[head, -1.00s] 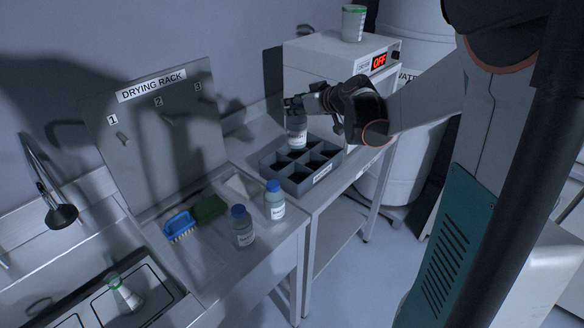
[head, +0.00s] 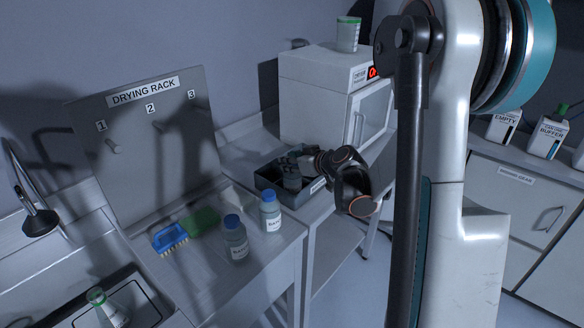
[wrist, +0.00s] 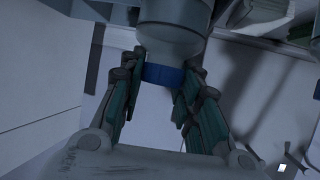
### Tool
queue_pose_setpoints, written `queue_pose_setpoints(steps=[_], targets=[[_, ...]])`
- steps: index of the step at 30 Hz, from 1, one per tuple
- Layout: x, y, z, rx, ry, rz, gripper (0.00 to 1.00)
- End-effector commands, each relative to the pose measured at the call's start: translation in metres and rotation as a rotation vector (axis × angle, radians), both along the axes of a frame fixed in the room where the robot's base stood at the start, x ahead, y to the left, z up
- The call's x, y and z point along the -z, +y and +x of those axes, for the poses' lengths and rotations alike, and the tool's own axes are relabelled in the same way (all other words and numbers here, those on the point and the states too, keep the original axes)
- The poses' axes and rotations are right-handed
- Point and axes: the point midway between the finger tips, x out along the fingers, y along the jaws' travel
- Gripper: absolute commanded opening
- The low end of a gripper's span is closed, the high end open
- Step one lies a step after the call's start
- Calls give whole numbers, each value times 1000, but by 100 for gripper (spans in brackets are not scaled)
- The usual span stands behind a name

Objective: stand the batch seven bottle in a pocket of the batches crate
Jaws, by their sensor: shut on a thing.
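My gripper (head: 291,163) is shut on a bottle (head: 292,181) with a blue cap (wrist: 164,75). In the wrist view the fingers (wrist: 166,84) stand on both sides of the cap and neck. The held bottle's label is not readable.
A blue brush (head: 169,238) and a green sponge (head: 202,220) lie left of the bottles. A drying rack (head: 140,150) stands behind them. A white oven (head: 325,100) with a green-rimmed cup (head: 348,35) on top stands behind the crate. A green-rimmed vessel (head: 107,309) is in the sink.

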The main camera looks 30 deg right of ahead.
Motion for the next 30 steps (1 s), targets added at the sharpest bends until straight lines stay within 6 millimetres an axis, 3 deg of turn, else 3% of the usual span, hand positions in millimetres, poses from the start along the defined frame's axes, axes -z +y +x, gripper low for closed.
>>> queue_pose_setpoints(steps=[3,13,14,16,30], targets=[[12,0,0,0,-1,0,0],[15,0,0,0,0,0,0],[14,0,0,0,0,0,35],[14,0,0,0,0,0,51],[8,-1,-4,1,0,0,51]])
